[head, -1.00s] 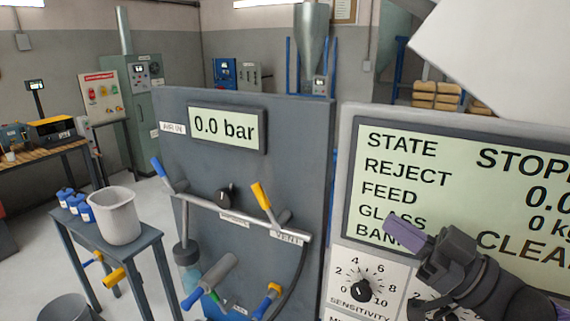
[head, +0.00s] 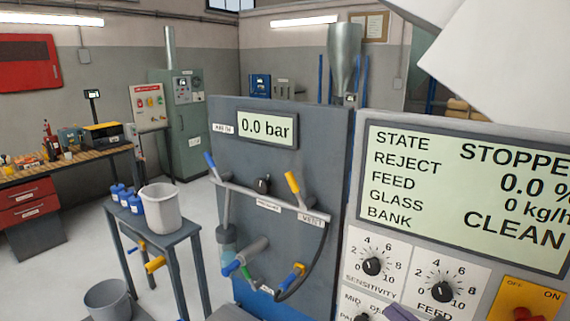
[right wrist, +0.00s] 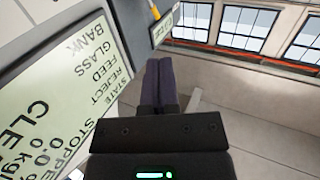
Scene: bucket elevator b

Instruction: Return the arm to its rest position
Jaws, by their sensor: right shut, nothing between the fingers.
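My right gripper (right wrist: 160,68) is shut and empty in the right wrist view, its two dark fingers side by side. In the head view only a purple-grey bit of it (head: 399,312) shows at the bottom edge, in front of the control panel (head: 357,200) below its knobs. The rest of that arm is out of the head view. My left gripper is not in view.
The panel's display (head: 465,190) reads STOPPED and CLEAN. Left of it stands a grey air board (head: 330,150) with a 0.0 bar readout (head: 266,128) and valve levers. A small table (head: 190,235) holds a grey bucket (head: 160,208). Open floor lies further left.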

